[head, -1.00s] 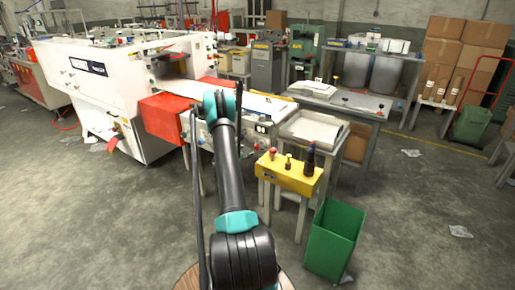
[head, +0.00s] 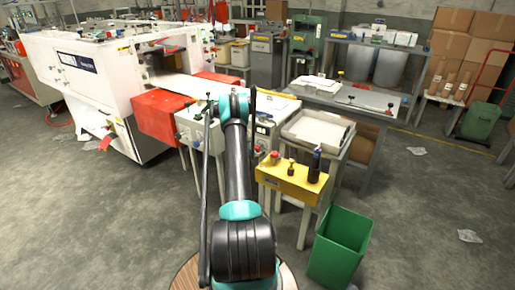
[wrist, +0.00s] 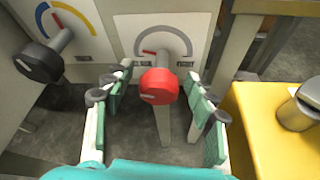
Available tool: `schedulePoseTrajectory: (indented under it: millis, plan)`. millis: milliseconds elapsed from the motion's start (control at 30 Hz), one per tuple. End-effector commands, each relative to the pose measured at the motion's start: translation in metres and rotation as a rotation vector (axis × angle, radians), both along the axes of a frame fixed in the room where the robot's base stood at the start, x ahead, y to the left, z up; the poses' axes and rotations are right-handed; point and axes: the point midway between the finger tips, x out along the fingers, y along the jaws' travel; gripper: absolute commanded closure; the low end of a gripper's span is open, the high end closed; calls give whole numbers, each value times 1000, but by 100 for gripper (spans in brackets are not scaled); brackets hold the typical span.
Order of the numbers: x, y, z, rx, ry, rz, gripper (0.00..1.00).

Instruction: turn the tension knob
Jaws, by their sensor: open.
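In the wrist view, a red-capped knob (wrist: 158,87) on a grey shaft sticks out from a pale panel (wrist: 128,30) with a curved dial scale. My gripper (wrist: 157,76) is open, its teal-padded fingers to the left and right of the red knob, with gaps on both sides. A black-capped knob (wrist: 41,62) stands to the left, in front of a yellow and blue dial. The labels are too small to read, so I cannot tell which knob is for tension.
A yellow box (head: 285,184) with a red button and a dark bottle stands at right, close to my gripper's right side in the wrist view. A green bin (head: 338,246) stands before it. A white machine (head: 95,75) is at left. Grey floor (head: 70,220) is open at front left.

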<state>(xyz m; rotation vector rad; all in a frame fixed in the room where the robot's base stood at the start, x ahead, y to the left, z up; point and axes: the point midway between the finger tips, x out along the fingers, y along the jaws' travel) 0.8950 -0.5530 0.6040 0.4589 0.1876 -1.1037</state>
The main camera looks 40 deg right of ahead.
Motion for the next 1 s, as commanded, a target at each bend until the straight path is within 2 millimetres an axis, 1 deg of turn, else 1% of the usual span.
schedulePoseTrajectory:
  millis: [333, 733, 1000]
  plan:
    - [-1, -1, -1, 0, -1, 0, 44]
    - [-1, -1, -1, 0, -1, 0, 94]
    - [-1, -2, -2, 12, -30, 0, 94]
